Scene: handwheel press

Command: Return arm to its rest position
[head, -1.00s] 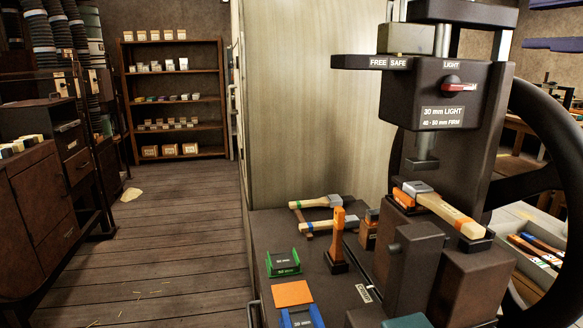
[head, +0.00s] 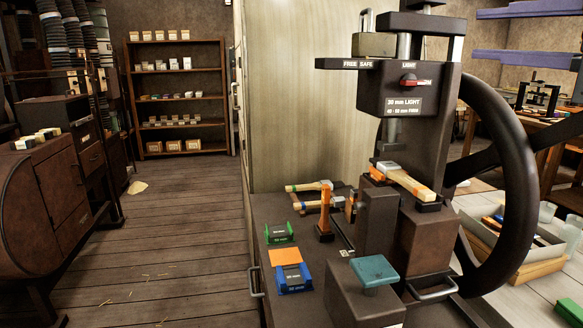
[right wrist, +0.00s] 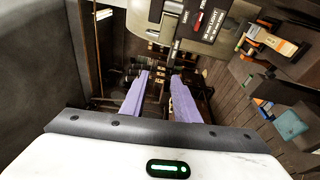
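My right gripper (head: 477,35) shows as two lavender fingers coming in from the upper right edge of the head view. It appears to the right of the press head (head: 432,88) and above the black handwheel (head: 520,165) in the picture, holding nothing. In the right wrist view my right gripper (right wrist: 159,75) has its fingers apart with nothing between them. The press head and its labels (right wrist: 208,22) show beyond them at the top. A hammer (head: 405,180) with a wooden, orange-ended handle lies on the press bed under the ram. My left gripper is in neither view.
A teal-topped block (head: 374,270) stands at the bench front. A green holder (head: 280,234), a blue holder (head: 293,277) and an upright orange-handled tool (head: 325,215) stand left of the press. A tray (head: 510,250) sits at right. The floor at left is mostly open.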

